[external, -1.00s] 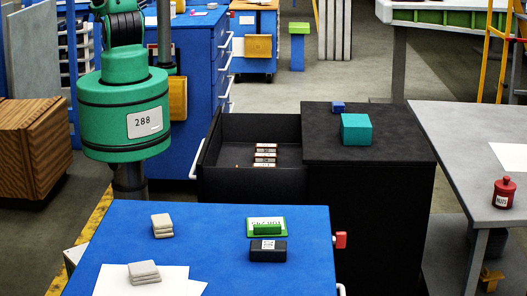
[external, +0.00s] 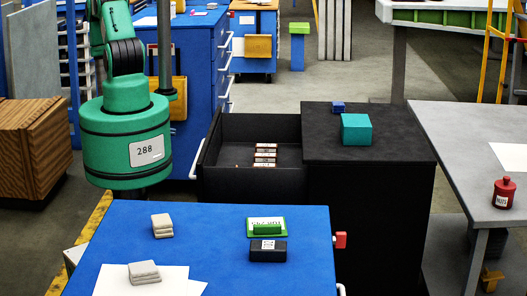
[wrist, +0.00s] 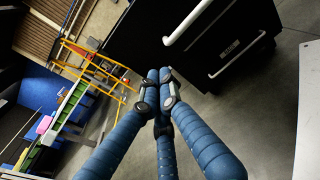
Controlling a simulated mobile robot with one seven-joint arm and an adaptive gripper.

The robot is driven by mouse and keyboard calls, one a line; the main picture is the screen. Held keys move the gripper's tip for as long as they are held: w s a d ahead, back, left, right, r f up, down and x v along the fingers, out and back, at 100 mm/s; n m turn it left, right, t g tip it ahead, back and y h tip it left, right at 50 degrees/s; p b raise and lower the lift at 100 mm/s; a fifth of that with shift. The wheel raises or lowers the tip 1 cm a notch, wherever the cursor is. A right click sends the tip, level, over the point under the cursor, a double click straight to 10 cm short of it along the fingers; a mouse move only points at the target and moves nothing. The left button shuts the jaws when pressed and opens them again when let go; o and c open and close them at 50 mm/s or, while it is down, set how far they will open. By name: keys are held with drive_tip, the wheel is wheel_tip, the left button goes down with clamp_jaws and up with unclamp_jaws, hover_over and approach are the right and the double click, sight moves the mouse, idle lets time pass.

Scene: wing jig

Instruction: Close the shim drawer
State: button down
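The shim drawer (external: 255,181) is a black drawer pulled out to the left of a black cabinet (external: 370,205). Several small labelled packs (external: 265,155) lie in it. Its white handle (external: 198,160) is on its left front. My gripper (wrist: 160,78) shows in the wrist view as blue fingers whose tips are drawn together with nothing between them. In the same view, a dark drawer front with a white handle (wrist: 188,24) is just beyond the fingertips; I see no contact. In the external view my green wrist is left of the drawer, and the fingers are hidden.
A blue table (external: 220,225) stands in front, with stacked beige plates (external: 163,226), a green item (external: 266,227) and a black box (external: 268,250). A lower white handle (wrist: 237,56) shows in the wrist view.

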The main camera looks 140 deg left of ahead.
drive_tip(key=w, duration=0.1)
drive_tip(key=w+n+y, duration=0.1)
drive_tip(key=w, duration=0.1)
drive_tip(key=shift+w+d+r+t, duration=0.15)
drive_tip(key=shift+w+d+t, duration=0.05)
drive_tip(key=shift+t, duration=0.1)
drive_tip(key=shift+w+a, duration=0.1)
drive_tip(key=shift+b+x, duration=1.1)
drive_tip(key=shift+x, duration=5.75)
drive_tip(key=shift+a, duration=0.1)
drive_tip(key=shift+x, duration=2.2)
drive_tip(key=shift+r, duration=0.1)
drive_tip(key=p+v, duration=0.1)
drive_tip(key=v, duration=1.3)
